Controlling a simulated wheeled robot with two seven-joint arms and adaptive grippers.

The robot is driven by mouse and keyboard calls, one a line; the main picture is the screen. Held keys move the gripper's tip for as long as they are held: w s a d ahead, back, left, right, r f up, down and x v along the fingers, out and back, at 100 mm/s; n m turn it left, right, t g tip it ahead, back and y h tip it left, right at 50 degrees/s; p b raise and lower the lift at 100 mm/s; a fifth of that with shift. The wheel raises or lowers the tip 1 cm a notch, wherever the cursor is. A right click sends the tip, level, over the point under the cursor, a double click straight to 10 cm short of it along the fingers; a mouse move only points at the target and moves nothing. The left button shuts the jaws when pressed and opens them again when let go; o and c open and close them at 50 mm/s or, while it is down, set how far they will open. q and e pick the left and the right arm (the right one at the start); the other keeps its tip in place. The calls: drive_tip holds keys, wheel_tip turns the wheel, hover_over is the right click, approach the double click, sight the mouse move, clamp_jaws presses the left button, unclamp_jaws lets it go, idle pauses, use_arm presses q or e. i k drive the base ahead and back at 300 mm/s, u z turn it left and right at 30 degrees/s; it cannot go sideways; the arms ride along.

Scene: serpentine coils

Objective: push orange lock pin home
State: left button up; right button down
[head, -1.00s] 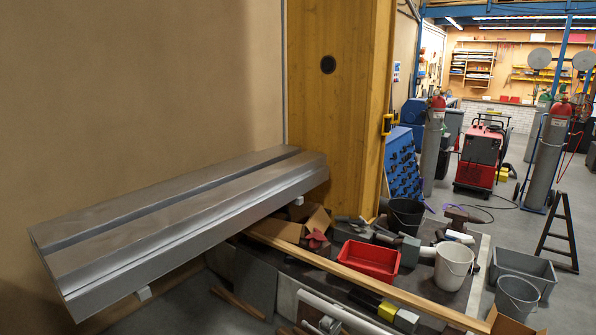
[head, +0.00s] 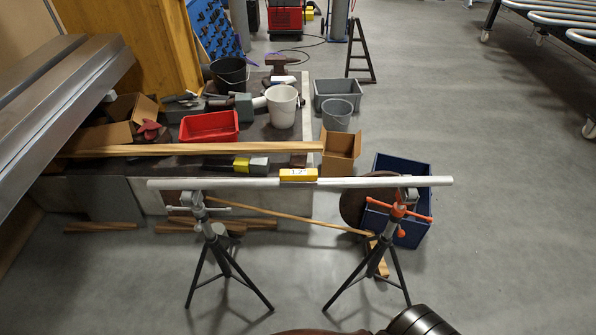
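A pipe stand (head: 391,240) on dark tripod legs stands at the right front. It has orange parts (head: 399,211) near its head, including a crossbar handle and a rod sticking out left. Which one is the lock pin, and how far in it sits, is too small to tell. A long pale pipe (head: 230,184) lies level across this stand and a second stand (head: 217,238) with grey handles on the left. Neither of my grippers is in view; dark rounded parts at the bottom edge look like my own arm.
A blue bin (head: 415,232) stands close behind the orange-fitted stand, beside a brown disc (head: 357,205). A low platform behind carries a red tray (head: 209,126), a white bucket (head: 282,106) and a wooden plank (head: 200,150). Grey floor (head: 510,240) is clear on the right.

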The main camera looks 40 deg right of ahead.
sight(400, 233)
drive_tip(key=z, duration=2.2)
